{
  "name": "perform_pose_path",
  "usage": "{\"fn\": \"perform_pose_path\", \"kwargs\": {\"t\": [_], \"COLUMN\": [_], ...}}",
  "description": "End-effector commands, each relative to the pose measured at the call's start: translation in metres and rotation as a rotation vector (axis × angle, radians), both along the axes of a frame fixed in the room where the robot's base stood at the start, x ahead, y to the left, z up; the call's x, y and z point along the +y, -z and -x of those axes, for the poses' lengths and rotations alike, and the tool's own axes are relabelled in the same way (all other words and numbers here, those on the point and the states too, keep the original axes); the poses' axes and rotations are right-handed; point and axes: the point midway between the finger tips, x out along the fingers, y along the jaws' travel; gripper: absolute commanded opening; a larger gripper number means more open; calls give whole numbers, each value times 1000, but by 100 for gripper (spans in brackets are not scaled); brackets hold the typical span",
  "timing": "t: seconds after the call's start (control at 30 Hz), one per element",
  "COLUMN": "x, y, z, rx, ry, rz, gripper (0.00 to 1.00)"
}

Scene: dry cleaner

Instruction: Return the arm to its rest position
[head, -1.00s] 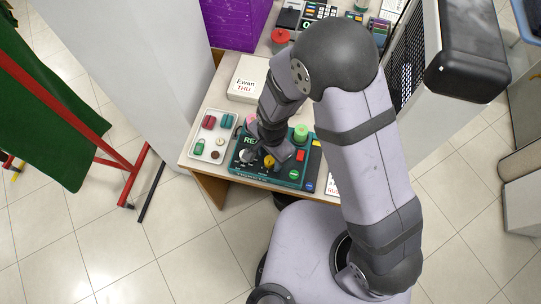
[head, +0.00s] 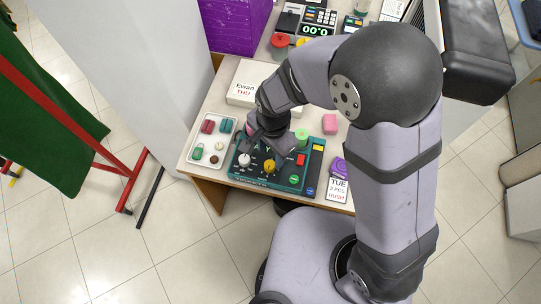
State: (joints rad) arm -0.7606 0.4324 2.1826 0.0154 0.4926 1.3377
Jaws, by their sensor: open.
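My gripper (head: 262,146) hangs over the left part of the teal control panel (head: 268,182), close above its knobs. Its fingers are partly hidden by the wrist, but they look apart with nothing between them. From this view I cannot tell whether the fingertips touch the panel. My arm bends from the right over the table.
A white tray (head: 192,156) with several small coloured pieces lies left of the panel. A pink block (head: 330,123), a purple round item (head: 338,166) and a TUE card (head: 338,190) lie right. A purple box (head: 232,26) stands at the back.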

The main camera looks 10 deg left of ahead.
Motion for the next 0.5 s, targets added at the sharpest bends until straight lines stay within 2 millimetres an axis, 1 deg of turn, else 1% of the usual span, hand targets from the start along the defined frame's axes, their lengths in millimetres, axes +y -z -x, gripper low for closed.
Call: {"fn": "perform_pose_path", "kwargs": {"t": [0.2,0.5], "x": [0,0], "y": [-7,-8], "z": [0,0], "rx": [0,0], "ry": [0,0], "rz": [0,0], "gripper": [45,45]}}
